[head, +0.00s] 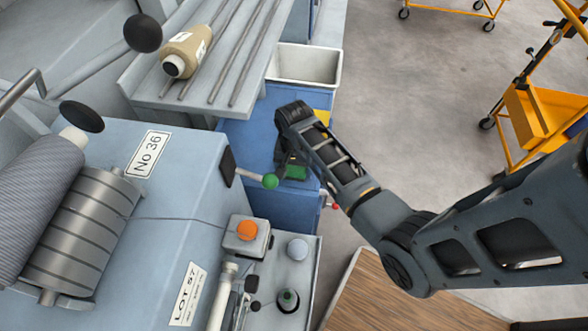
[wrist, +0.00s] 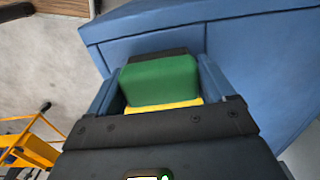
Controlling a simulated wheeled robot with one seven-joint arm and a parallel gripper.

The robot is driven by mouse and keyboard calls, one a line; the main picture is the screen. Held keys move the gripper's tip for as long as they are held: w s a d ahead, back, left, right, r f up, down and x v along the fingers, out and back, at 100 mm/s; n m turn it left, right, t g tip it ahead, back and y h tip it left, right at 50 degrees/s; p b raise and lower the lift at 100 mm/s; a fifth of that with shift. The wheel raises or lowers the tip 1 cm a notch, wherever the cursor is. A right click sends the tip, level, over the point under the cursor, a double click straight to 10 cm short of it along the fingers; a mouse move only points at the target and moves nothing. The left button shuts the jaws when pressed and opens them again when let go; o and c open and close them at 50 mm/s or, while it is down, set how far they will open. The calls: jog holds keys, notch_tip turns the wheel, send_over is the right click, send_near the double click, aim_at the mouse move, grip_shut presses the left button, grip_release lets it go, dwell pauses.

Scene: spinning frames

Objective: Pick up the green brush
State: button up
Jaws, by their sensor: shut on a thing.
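The green brush (wrist: 160,80) shows as a green block between the fingers of my gripper (wrist: 158,72) in the wrist view. A dark strip lies along its far side and a yellow strip along its near side. My gripper is shut on it, one blue-grey finger at each side. In the head view the green brush (head: 296,172) shows in part below my gripper (head: 290,163), over the blue cabinet. My arm hides some of it. I cannot tell whether the brush touches the cabinet surface.
The blue cabinet (head: 245,135) carries a white bin (head: 305,66) at its far end. A lever with a green knob (head: 270,181) reaches close to my gripper from the grey-blue machine (head: 185,215). A yellow cart (head: 540,120) stands at right. The floor between is clear.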

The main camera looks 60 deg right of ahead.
jog(key=shift+r, duration=0.1)
jog(key=shift+r, duration=0.5)
notch_tip(320, 180, up, 3)
jog(key=shift+f, duration=0.1)
jog(key=s+d+r, duration=0.7)
jog(key=s, duration=0.2)
jog(key=shift+s, duration=0.15)
